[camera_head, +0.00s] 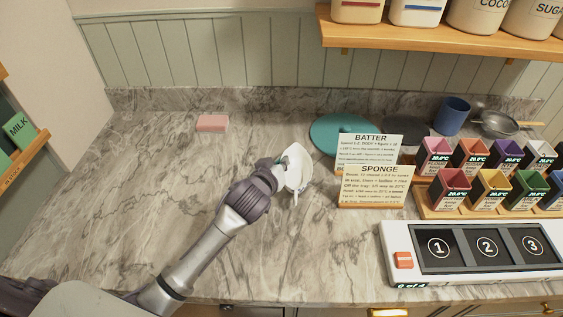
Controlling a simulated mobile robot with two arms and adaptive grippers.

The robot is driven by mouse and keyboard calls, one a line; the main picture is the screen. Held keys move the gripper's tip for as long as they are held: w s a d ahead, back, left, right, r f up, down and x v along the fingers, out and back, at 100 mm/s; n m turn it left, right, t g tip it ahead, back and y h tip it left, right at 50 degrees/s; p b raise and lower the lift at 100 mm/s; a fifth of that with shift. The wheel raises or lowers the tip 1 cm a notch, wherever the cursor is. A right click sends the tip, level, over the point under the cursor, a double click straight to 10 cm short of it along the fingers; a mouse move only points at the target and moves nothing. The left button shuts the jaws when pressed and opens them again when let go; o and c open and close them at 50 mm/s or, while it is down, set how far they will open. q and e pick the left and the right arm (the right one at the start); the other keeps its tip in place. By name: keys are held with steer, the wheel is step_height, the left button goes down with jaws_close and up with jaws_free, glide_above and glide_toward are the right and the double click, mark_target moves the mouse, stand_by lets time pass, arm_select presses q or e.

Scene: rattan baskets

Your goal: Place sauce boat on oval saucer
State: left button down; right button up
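A white piece of crockery (300,168) is on or just above the marble counter near the middle. It is long and narrow, with a pointed upper end and a thin part at its lower end. I cannot tell if it is the sauce boat, the oval saucer or both together. My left gripper (283,166) is at its left side, with the fingertips against or very close to it. The fingers partly hide it, and whether they are closed on it is unclear. My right gripper is out of view.
A teal round lid or plate (335,128) lies behind, with the BATTER card (368,152) and SPONGE card (375,186) to the right. A control panel (480,250) and coloured boxes (446,188) fill the right. A pink block (212,123) lies back left. The left counter is clear.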

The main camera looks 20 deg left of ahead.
arm_select(q)
steer(key=shift+f, duration=0.1)
steer(key=c, duration=1.3)
jaws_free()
